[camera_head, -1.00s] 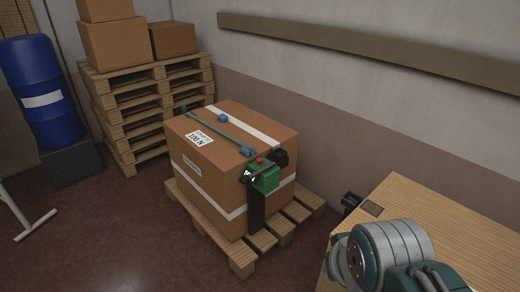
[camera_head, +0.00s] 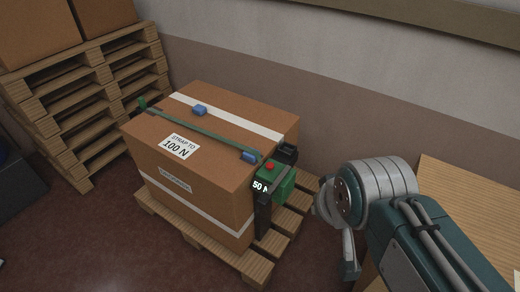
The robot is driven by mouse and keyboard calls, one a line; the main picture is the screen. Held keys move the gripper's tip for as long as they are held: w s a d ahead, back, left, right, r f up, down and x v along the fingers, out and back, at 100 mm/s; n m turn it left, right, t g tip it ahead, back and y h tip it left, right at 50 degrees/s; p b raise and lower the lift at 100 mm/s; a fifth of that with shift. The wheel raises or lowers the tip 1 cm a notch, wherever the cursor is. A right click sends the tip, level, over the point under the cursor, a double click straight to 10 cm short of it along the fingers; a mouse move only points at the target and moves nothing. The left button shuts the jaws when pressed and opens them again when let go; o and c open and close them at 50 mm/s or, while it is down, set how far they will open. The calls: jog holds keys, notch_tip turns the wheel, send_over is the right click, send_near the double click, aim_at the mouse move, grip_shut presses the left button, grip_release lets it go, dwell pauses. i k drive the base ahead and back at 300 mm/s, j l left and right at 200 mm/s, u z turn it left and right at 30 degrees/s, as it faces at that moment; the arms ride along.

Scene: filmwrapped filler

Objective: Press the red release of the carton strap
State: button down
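A brown carton (camera_head: 190,182) stands on a low wooden pallet, with a green strap (camera_head: 195,128) across its top. The label on top (camera_head: 178,147) reads "STRAP TO 100 N". At the carton's right front corner is a green strap tool (camera_head: 285,185) on a dark post. Its red release (camera_head: 270,166) is on top, and its display (camera_head: 260,186) shows "50 N". My arm is at the right, with a round grey joint beside the tool and apart from it. My gripper's fingers cannot be made out in this view.
Blue pieces (camera_head: 200,110) sit on the carton top. A wooden table (camera_head: 465,190) is at the right, partly behind my arm. Stacked pallets (camera_head: 85,95) with cartons stand at the left. The wall runs close behind the carton.

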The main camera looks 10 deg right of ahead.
aim_at(270, 167)
jog(key=i+j+z, duration=0.15)
jog(key=i+j, duration=0.2)
jog(key=i+j+z, duration=0.1)
jog(key=i+j, duration=0.2)
jog(key=j, duration=0.3)
